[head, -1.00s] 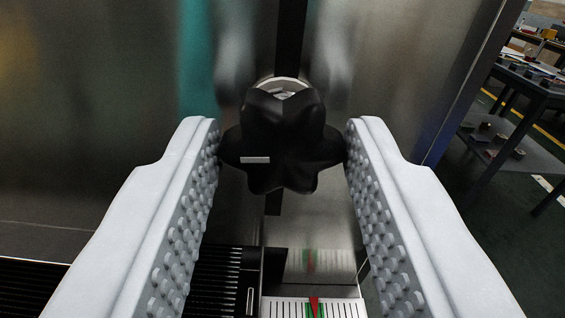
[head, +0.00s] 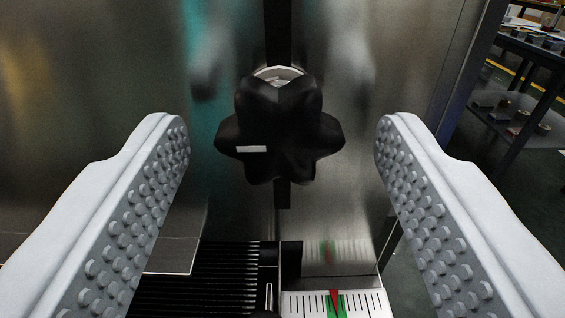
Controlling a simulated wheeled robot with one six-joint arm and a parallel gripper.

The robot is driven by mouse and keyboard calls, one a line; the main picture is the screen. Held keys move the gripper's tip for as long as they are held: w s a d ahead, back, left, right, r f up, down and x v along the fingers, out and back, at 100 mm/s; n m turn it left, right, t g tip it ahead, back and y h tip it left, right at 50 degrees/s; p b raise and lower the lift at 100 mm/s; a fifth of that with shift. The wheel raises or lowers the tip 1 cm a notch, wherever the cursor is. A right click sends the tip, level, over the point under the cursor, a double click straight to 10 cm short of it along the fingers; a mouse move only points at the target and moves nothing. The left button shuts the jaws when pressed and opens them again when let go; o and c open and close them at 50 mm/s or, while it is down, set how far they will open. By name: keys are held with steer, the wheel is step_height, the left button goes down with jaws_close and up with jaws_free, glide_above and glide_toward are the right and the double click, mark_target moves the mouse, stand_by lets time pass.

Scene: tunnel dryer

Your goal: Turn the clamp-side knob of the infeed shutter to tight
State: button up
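The black lobed knob (head: 280,135) sits on a bright round collar in front of a vertical dark slot in a shiny metal panel. A white mark on the knob lies on its left lobe, roughly horizontal. My gripper (head: 283,140) is open, with one pale studded finger on each side of the knob. Clear gaps show between the knob and both fingers, so nothing is held. Below, a white scale (head: 365,303) has a red pointer (head: 336,302) over a green band.
The metal panel (head: 110,90) fills the back and mirrors my fingers. A dark ribbed surface (head: 200,285) lies below left. At the right, beyond the panel's edge, a dark table (head: 540,55) with small items stands on the floor.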

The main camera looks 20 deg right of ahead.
steer(key=shift+s+a+r, duration=0.1)
steer(key=shift+s+a, duration=0.05)
steer(key=shift+s, duration=0.35)
steer(key=v, duration=1.6)
steer(key=shift+s, duration=0.2)
steer(key=a+r+n, duration=0.1)
steer(key=a+r, duration=0.6)
steer(key=a, duration=0.6)
steer(key=a+r, duration=0.7)
steer(key=a, duration=0.6)
steer(key=s+a+r+n+y, duration=0.1)
steer(key=s+a+y, duration=0.4)
steer(key=s+a, duration=1.2)
steer(key=a+n, duration=0.1)
steer(key=a, duration=0.2)
steer(key=shift+a+r+n+y, duration=0.25)
steer(key=shift+a+n+y, duration=0.05)
steer(key=shift+a+n, duration=0.1)
